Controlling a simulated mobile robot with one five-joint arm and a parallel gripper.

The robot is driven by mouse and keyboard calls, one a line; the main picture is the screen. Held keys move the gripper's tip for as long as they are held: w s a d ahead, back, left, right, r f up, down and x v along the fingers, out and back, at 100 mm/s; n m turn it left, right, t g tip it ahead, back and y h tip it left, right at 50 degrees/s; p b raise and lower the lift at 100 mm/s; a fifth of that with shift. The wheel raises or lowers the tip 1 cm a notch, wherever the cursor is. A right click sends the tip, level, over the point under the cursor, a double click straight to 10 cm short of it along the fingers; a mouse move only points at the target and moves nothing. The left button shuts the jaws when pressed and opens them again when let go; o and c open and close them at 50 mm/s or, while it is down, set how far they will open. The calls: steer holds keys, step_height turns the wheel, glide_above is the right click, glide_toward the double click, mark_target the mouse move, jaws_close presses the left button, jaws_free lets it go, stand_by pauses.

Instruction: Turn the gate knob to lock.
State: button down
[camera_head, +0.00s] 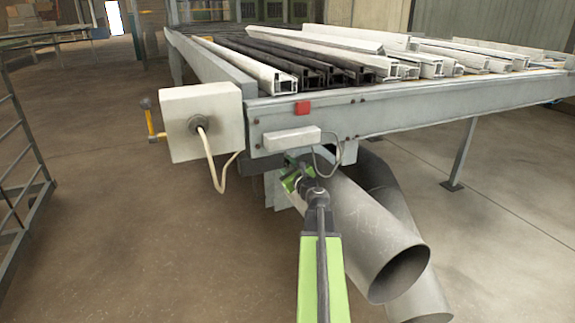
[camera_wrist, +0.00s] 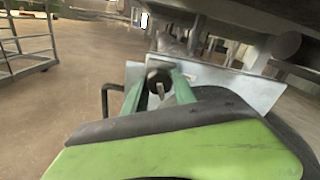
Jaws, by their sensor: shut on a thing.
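The gate knob (camera_wrist: 158,77) is a small dark round piece with a pale tab, in the middle of the wrist view in front of a grey metal plate (camera_wrist: 222,82). My gripper (camera_wrist: 158,88) has its two green fingers on either side of the knob and is shut on it. In the head view my gripper (camera_head: 291,182) is under the bench's front beam, beside a large grey duct. The knob is hidden or too small to tell there. Its turn angle is not clear.
The bench's front beam (camera_head: 400,113) runs above my gripper, with profiles on top. A grey duct (camera_head: 372,232) slants down close to my arm on the right. A pale box (camera_head: 200,122) with a hanging cable is at the left.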

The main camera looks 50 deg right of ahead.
steer(key=shift+s+m, duration=0.1)
steer(key=shift+m, duration=0.7)
steer(key=c, duration=1.2)
jaws_free()
steer(key=shift+r, duration=0.1)
steer(key=shift+o, duration=0.6)
